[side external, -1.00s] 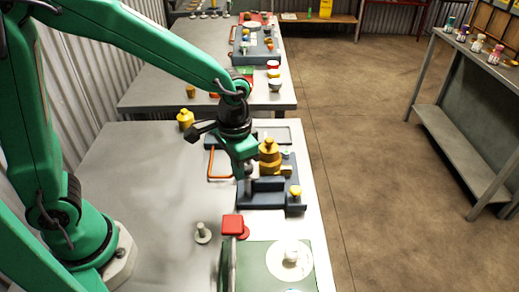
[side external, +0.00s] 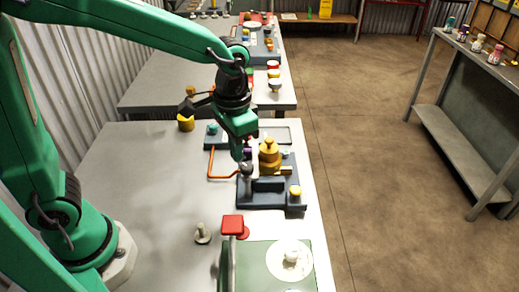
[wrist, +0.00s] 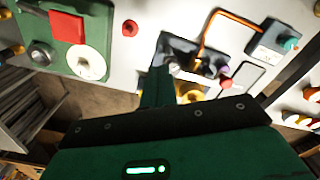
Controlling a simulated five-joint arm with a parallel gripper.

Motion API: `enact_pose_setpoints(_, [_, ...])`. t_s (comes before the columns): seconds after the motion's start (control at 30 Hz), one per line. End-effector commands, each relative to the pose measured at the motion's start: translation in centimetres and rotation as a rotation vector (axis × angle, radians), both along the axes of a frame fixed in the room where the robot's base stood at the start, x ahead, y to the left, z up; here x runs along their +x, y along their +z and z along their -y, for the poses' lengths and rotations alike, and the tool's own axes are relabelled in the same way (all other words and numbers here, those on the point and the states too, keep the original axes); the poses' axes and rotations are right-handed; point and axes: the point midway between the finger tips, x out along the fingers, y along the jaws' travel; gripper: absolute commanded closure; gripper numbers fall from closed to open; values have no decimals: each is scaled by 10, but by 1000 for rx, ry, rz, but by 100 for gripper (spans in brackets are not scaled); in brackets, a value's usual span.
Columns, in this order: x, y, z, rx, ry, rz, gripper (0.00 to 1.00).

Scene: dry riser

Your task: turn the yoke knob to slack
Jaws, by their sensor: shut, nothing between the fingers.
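A dark blue fixture (side external: 270,203) stands on the bench, with a stepped brass-yellow piece (side external: 269,155) on it. A small dark knob (side external: 246,169) stands at its left side, and a yellow-topped knob (side external: 295,191) at its near right corner. I cannot tell for sure which one is the yoke knob, nor read any slack mark. My gripper (side external: 239,156) is shut and empty, pointing down just above and behind the dark knob; I cannot tell whether they touch. In the wrist view the fixture (wrist: 180,46) lies beyond my fingers (wrist: 157,85), which hide part of it.
An orange hose or handle (side external: 212,177) lies left of the fixture. Nearer stand a red block (side external: 232,224), a green plate (side external: 262,270) with a white disc, and a small grey peg (side external: 203,234). A yellow pot (side external: 185,122) stands behind. The bench's left side is clear.

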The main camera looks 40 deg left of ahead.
Motion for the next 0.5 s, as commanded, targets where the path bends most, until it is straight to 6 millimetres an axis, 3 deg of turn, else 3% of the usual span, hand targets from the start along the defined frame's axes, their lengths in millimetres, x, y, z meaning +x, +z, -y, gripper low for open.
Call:
enact_pose_setpoints(0.33, [0, 2, -1, 0, 0, -1, 100])
enact_pose_setpoints(0.5, [5, 6, -10, 0, 3, 0, 100])
